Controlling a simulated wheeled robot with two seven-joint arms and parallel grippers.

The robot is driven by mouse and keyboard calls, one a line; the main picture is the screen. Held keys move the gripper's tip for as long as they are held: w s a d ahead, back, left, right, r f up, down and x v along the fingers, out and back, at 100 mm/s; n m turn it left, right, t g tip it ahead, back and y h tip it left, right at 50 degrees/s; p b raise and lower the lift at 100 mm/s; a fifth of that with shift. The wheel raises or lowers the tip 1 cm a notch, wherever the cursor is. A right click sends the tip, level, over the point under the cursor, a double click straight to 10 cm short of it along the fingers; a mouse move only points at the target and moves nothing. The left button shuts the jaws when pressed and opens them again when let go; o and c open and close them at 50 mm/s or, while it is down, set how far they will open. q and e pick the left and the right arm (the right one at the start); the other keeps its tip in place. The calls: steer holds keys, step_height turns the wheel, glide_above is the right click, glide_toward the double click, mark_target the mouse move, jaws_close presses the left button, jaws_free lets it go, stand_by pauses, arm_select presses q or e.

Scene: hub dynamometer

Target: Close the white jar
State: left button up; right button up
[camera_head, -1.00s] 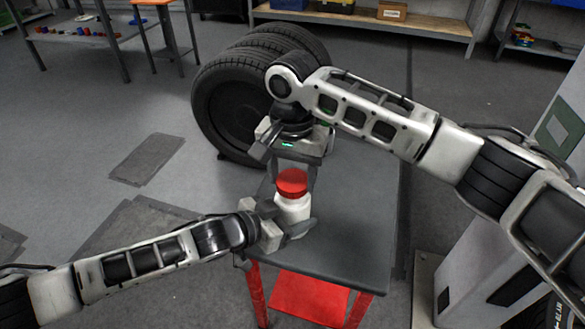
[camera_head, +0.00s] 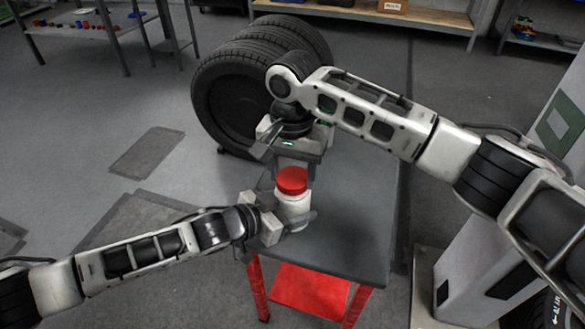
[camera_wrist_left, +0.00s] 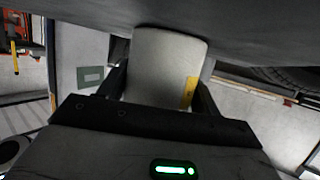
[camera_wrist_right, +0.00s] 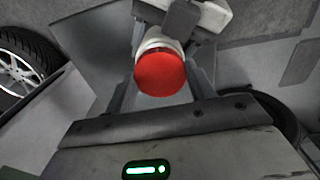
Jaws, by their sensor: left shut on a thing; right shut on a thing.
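The white jar (camera_head: 293,211) stands upright on the small dark table (camera_head: 345,235), with a red lid (camera_head: 292,180) on its top. My left gripper (camera_head: 292,224) is shut on the jar's body from the left side. In the left wrist view the jar's white wall (camera_wrist_left: 165,68) with a yellow label patch sits between the fingers. My right gripper (camera_head: 291,178) comes down from above and is shut on the red lid. The lid also shows in the right wrist view (camera_wrist_right: 160,73) between the fingers. Whether the lid is fully seated cannot be told.
Black tires (camera_head: 235,95) stand behind the table. A red lower shelf (camera_head: 310,292) is under the tabletop. The tabletop right of the jar is clear. A white and grey cabinet (camera_head: 480,265) stands to the right, and a shelf (camera_head: 365,12) is at the back.

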steer(key=shift+f, duration=0.2)
arm_select(q)
jaws_close()
arm_select(e)
steer(key=m, duration=0.6)
steer(key=shift+a+f+m, duration=0.1)
steer(key=shift+a+m, duration=0.05)
steer(key=shift+m, duration=0.15)
steer(key=m, duration=1.6)
steer(key=shift+w, duration=0.15)
